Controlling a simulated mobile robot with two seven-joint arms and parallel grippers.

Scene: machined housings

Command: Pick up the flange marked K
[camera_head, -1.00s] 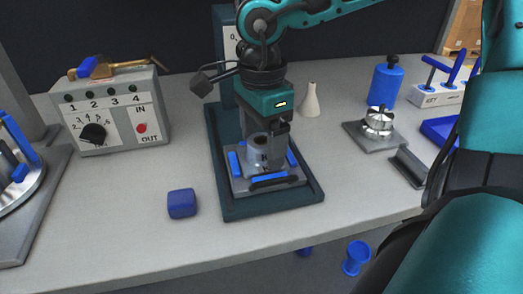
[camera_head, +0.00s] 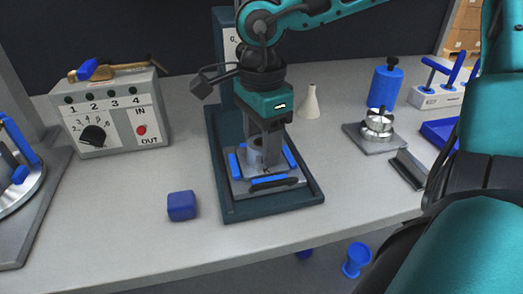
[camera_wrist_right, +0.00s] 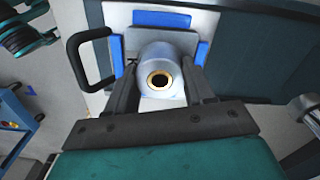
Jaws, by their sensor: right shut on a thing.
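The flange marked K (camera_head: 256,156) is a grey cylinder with a bored top and a flat base plate, standing upright in a fixture with blue edge strips. A small dark K shows on its front. My right gripper (camera_head: 265,160) points down from above with its fingers around the cylinder, shut on it. In the right wrist view the flange (camera_wrist_right: 160,62) sits between the two fingers (camera_wrist_right: 160,95), and its bore has a brass-coloured ring. The flange's underside is hidden. My left gripper does not show.
The fixture stands on a dark teal base (camera_head: 280,208) with an upright column behind. A blue block (camera_head: 181,205) lies left of it. A control box (camera_head: 110,115) is further left. A silver part on a plate (camera_head: 377,124) and a blue canister (camera_head: 385,85) stand right.

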